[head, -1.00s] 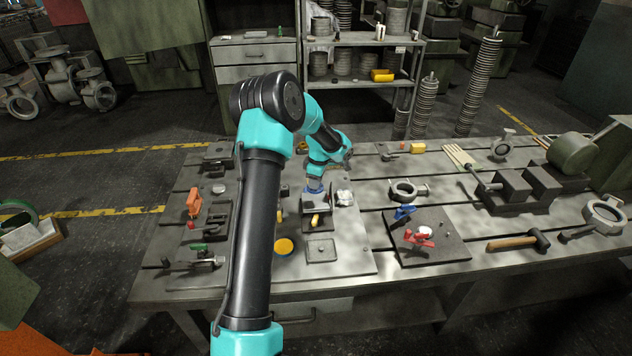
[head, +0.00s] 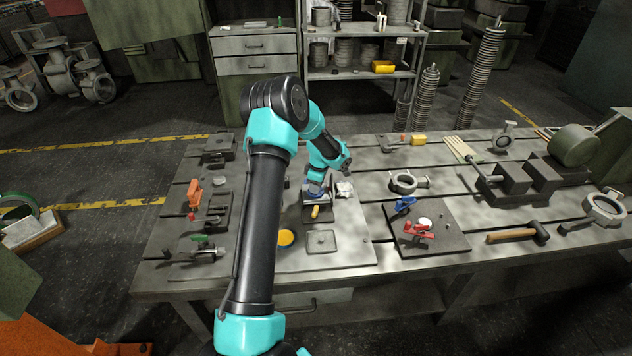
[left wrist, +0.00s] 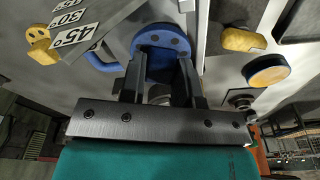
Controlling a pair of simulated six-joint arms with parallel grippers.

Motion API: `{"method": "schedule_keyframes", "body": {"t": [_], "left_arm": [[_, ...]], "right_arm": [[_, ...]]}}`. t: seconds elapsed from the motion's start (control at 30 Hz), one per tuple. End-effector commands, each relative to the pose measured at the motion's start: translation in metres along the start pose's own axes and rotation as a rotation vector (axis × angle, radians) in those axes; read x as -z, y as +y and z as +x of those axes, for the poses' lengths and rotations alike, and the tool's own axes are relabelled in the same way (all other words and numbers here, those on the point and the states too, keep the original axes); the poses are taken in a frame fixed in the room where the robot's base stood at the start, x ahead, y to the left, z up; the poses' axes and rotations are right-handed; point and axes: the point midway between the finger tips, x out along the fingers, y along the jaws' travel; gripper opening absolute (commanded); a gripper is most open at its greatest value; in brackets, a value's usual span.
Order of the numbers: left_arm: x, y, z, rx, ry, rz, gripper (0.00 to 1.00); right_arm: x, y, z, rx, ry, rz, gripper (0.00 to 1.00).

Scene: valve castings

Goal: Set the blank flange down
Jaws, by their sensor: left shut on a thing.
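The blank flange is a blue disc with bolt holes, seen in the left wrist view (left wrist: 158,42) between my left fingers. My left gripper (left wrist: 160,84) is shut on it. In the head view the blue flange (head: 315,191) shows as a small patch under my left wrist, low over a fixture on the steel table (head: 350,265). My left gripper (head: 317,184) is largely hidden there by the wrist. I cannot tell whether the flange touches the surface below. My right gripper is not in view.
A yellow disc (head: 286,238) and a square plate (head: 321,241) lie in front of the fixture. An orange clamp (head: 193,194) is to the left. Red (head: 418,231) and blue (head: 405,204) clamps sit on a dark plate to the right. A hammer (head: 518,236) lies further right.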

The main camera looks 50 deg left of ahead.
Motion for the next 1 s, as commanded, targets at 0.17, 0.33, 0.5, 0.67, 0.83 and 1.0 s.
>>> {"method": "schedule_keyframes", "body": {"t": [0.17,0.33,0.5,0.67,0.83,1.0], "left_arm": [[-0.0002,0.0003,0.002,-0.001,0.0,0.0,0.0],[-0.0001,0.0002,0.002,-0.001,0.0,0.0,0.0],[-0.0002,0.0002,0.0024,-0.001,0.0,0.0,0.0],[-0.0004,0.0002,0.004,-0.001,0.0,0.0,0.0],[-0.0006,0.0001,0.006,0.0,0.0,0.0,0.0],[-0.0007,0.0001,0.0069,-0.001,0.0,0.0,0.36]], "right_arm": [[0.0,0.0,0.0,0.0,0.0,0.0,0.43],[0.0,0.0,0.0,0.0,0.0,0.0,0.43],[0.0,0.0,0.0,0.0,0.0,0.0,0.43],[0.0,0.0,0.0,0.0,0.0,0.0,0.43],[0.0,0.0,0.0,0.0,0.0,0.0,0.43],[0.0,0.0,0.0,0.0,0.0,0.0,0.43]]}}
